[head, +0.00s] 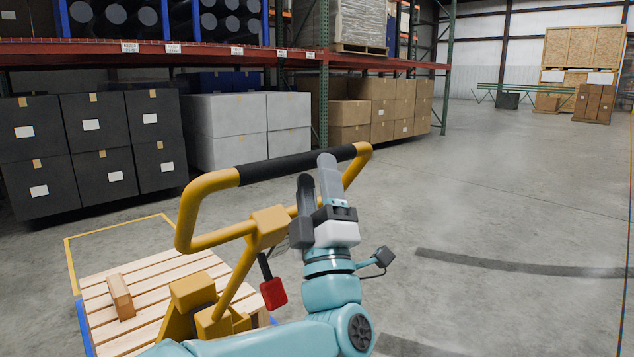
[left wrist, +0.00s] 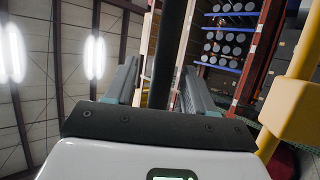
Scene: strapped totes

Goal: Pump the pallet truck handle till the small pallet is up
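The yellow pallet truck handle (head: 200,215) is a loop with a black grip bar (head: 275,167), at centre in the head view. My left gripper (head: 316,168) is at the right part of this bar, fingers pointing up. In the left wrist view the black bar (left wrist: 171,45) runs between the two open fingers (left wrist: 158,85), with gaps visible beside it, so it is not clamped. A red lever (head: 273,293) hangs below the handle. My right gripper is not in view.
A small wooden-coloured block (head: 121,296) rests on the pallet. A yellow frame line (head: 120,227) runs behind it. Dark boxes (head: 90,150), white boxes (head: 240,130) and brown cartons (head: 375,112) stand under the rack behind. The floor (head: 520,210) to the right is clear.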

